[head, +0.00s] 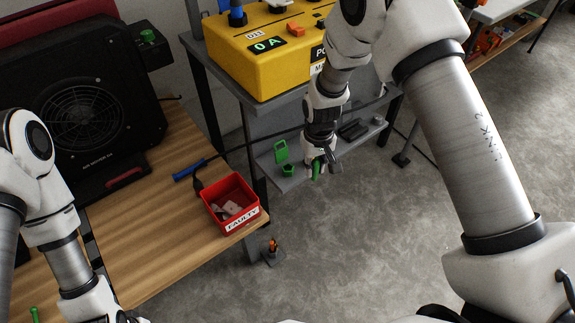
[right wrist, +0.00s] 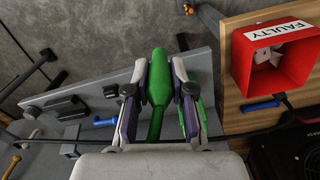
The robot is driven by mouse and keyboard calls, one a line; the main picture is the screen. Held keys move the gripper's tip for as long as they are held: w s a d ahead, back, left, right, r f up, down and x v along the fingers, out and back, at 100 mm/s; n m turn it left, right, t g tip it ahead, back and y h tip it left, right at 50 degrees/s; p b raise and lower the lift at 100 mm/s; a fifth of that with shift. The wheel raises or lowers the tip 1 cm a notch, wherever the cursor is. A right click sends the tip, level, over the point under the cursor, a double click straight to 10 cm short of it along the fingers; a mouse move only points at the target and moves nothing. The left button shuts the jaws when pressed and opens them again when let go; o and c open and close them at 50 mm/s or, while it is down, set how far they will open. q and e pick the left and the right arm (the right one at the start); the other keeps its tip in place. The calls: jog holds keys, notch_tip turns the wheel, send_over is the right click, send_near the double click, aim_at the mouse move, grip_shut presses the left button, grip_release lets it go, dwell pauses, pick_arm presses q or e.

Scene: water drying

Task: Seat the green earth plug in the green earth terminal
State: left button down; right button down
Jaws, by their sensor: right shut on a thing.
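The green earth plug (right wrist: 157,75) is between the fingers of my right gripper (head: 322,168), and it also shows below the fingers in the head view (head: 316,170). The gripper is shut on it, at the front edge of the grey shelf. A green terminal (head: 288,170) sits on that shelf, just left of the gripper and apart from the plug. An upright green plate (head: 281,151) stands behind it. In the right wrist view a green part (right wrist: 196,112) is partly hidden by the right finger. My left arm is at lower left; its fingertips are cut off by the bottom edge.
A yellow power unit (head: 262,68) stands above the grey shelf (head: 330,153). A red FAULTY bin (head: 232,204) and a blue-handled tool (head: 190,170) are on the wooden bench (head: 160,235). A dark cable runs behind the right gripper. Open floor lies in front.

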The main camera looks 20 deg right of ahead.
jog(key=w+a, duration=0.1)
jog(key=w, duration=0.1)
jog(key=w+a, duration=0.2)
jog(key=w, duration=0.1)
jog(key=w+a+f, duration=0.1)
jog(key=w+a, duration=0.1)
jog(key=shift+w, duration=0.3)
notch_tip(320, 180, down, 4)
jog(key=shift+r+b, duration=0.2)
jog(key=shift+b, duration=0.25)
jog(key=c, duration=1)
grip_release()
jog(key=shift+f, duration=0.15)
